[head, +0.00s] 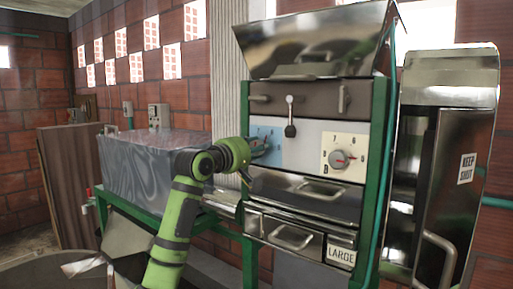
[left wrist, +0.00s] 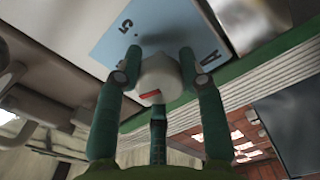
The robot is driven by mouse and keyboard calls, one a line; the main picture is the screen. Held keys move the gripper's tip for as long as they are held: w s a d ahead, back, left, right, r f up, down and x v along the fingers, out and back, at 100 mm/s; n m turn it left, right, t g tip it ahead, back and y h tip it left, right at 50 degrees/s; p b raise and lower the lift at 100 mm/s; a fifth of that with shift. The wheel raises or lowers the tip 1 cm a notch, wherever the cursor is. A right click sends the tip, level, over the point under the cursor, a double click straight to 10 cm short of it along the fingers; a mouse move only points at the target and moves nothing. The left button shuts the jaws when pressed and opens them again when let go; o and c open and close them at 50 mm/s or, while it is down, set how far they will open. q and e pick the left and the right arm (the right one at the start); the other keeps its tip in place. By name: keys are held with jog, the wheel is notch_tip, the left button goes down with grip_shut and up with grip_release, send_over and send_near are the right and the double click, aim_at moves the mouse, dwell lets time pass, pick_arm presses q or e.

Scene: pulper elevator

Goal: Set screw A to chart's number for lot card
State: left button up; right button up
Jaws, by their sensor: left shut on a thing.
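Screw A is a pale grey knob (left wrist: 160,78) with a red mark, on a blue dial plate (left wrist: 135,35) showing a 5 and an A in the left wrist view. My left gripper (left wrist: 160,75) has its two fingers on either side of the knob, shut on it. In the head view the left gripper (head: 260,149) reaches the blue dial plate (head: 262,132) from the left and hides the knob. The knob's exact reading cannot be told. My right gripper, the chart and the lot card are not seen.
A second knob (head: 339,159) with a red pointer sits on a cream dial marked B, right of the blue one. A small lever (head: 290,118) stands between them. Below are drawers with a LARGE label (head: 341,256). A steel door marked KEEP SHUT (head: 466,168) is at right.

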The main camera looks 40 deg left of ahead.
pick_arm(q)
jog(key=n, duration=0.2)
jog(key=n+p, duration=0.1)
jog(key=n, duration=0.2)
jog(key=shift+r+n+p, duration=0.2)
jog(key=shift+n+p, duration=0.1)
jog(key=n+p, duration=0.2)
jog(key=n, duration=0.2)
jog(key=shift+r+n, duration=0.1)
jog(key=shift+n, duration=0.2)
jog(key=n+p, duration=0.3)
jog(key=shift+n, duration=0.3)
jog(key=n+p, duration=0.3)
jog(key=shift+n, duration=0.3)
jog(key=shift+n+p, duration=1)
jog(key=shift+n, duration=0.7)
jog(key=o, duration=1)
jog(key=shift+o, duration=0.8)
jog(key=shift+f, duration=0.25)
